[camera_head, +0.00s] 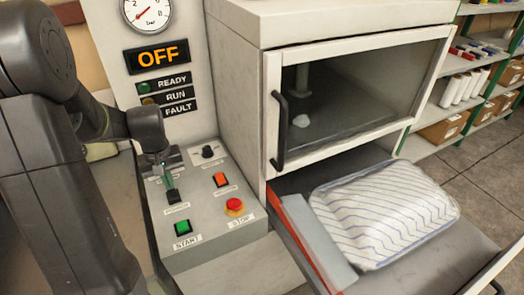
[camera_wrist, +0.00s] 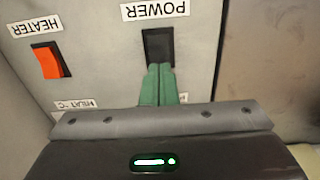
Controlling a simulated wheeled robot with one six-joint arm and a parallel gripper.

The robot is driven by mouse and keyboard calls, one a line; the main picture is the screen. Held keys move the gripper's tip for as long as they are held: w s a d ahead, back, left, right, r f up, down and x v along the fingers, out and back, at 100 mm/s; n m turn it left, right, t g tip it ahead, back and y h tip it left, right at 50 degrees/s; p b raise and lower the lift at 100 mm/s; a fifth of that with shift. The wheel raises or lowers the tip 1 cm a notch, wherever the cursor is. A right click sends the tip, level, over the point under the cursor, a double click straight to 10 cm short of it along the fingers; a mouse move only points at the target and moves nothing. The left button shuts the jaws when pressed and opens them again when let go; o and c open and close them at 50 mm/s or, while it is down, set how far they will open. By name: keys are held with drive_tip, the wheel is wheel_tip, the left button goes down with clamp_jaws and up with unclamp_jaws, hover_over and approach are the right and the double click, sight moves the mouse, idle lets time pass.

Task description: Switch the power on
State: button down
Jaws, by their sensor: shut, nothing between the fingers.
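The power switch (camera_wrist: 158,47) is a black rocker on the grey control panel, under a POWER label in the wrist view. In the head view the black power switch (camera_head: 173,196) sits left of the orange heater switch. My gripper (camera_wrist: 157,70) has green fingers, shut and empty, with their tips at the edge of the power switch. I cannot tell whether they touch it. In the head view my gripper (camera_head: 170,187) points down at the panel. The display (camera_head: 164,57) reads OFF in orange.
The orange heater switch (camera_head: 221,180), green START button (camera_head: 182,228), red STOP button (camera_head: 234,206) and black knob (camera_head: 208,151) are close by. A striped pillow (camera_head: 385,212) lies in the open drawer at right, below a closed glass door (camera_head: 360,98).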

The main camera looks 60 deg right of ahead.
drive_tip(key=shift+f+b, duration=0.7)
drive_tip(key=shift+f, duration=0.3)
idle(0.5)
drive_tip(key=shift+r, duration=0.1)
drive_tip(key=shift+r+p, duration=2.65)
drive_tip(key=shift+r, duration=0.85)
drive_tip(key=shift+f, duration=0.1)
wheel_tip(320, 180, down, 7)
drive_tip(key=b, duration=0.5)
drive_tip(key=shift+r, duration=0.2)
